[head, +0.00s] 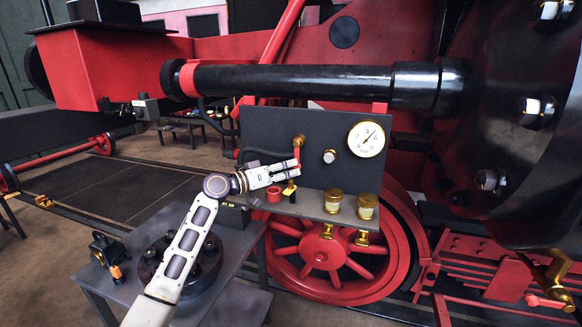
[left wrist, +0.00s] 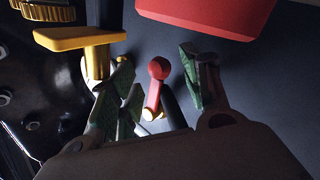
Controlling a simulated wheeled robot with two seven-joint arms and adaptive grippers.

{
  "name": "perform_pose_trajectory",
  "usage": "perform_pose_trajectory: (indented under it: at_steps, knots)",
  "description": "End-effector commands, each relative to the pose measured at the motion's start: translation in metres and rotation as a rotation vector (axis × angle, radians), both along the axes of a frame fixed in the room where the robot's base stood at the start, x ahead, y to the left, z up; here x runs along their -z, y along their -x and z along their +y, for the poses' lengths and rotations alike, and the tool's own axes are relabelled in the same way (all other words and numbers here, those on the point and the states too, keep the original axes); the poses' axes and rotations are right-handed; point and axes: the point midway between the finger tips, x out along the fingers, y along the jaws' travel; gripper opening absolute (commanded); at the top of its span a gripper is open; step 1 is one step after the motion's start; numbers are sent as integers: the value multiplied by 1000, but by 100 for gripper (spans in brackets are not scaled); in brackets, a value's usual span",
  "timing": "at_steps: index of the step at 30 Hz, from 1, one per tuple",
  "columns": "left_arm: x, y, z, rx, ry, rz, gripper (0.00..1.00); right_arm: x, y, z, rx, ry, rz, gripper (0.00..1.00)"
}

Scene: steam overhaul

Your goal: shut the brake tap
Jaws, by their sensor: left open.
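The brake tap (head: 299,141) is on the dark upright panel, with a brass body and a red lever. In the left wrist view the red lever (left wrist: 154,90) has a ball end and a brass pivot at its foot. My left gripper (head: 286,171) is in front of the panel, just below the tap. In the left wrist view its open fingers (left wrist: 157,80) stand on either side of the lever, with gaps on both sides. I cannot tell how deep the lever lies between them. The gripper hides part of the tap in the head view. My right gripper is not in view.
A gauge (head: 366,139) sits on the panel. On the ledge below are a red cup-like part (head: 274,194), a yellow-topped part (head: 290,188) and two brass caps (head: 333,201). A yellow T-shaped part (left wrist: 80,42) is close to the left finger. A thick black cylinder (head: 300,80) runs above.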

Motion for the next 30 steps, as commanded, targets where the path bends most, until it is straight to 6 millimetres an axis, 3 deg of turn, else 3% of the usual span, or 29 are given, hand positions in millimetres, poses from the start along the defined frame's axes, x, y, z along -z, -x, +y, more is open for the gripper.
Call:
perform_pose_trajectory:
  at_steps: [7,19,30]
  knots:
    - [-1,-9,-13,0,1,0,47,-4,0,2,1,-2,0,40]
    - [0,-10,-15,0,1,0,46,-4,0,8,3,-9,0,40]
    - [0,-11,-14,-2,1,1,0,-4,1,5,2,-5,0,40]
